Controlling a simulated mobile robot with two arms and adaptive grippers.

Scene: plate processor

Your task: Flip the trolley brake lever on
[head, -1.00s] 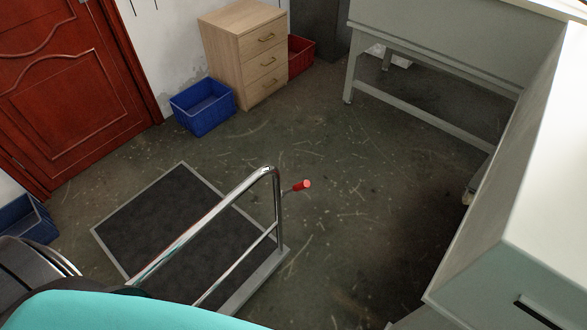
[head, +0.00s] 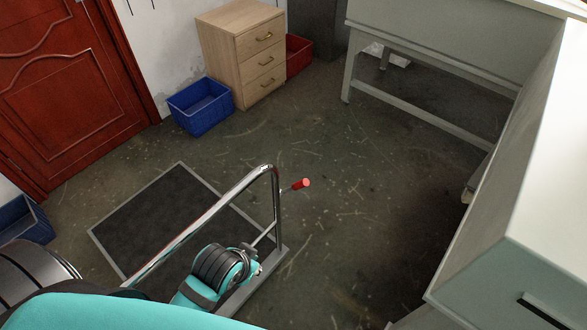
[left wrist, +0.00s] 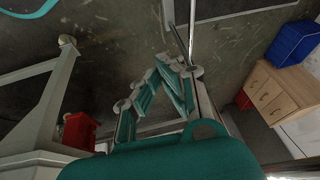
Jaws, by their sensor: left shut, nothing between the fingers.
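The trolley (head: 150,225) has a dark flat deck and a bent chrome handle (head: 277,205). The brake lever (head: 301,184) is a short rod with a red tip, sticking out to the right of the handle's upright in the head view. My left arm reaches in from the bottom, its black-and-teal wrist in front of the handle's lower bar, below and left of the lever. My left gripper (left wrist: 172,68) is shut and empty in the left wrist view, close to a chrome bar (left wrist: 181,38). I cannot make out the lever there. My right gripper is out of view.
A blue bin (head: 200,106), a wooden drawer cabinet (head: 243,55) and a red bin (head: 299,54) stand along the back wall. A grey table (head: 430,60) is at the back right, and a white cabinet (head: 545,190) at right. Floor right of the lever is clear.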

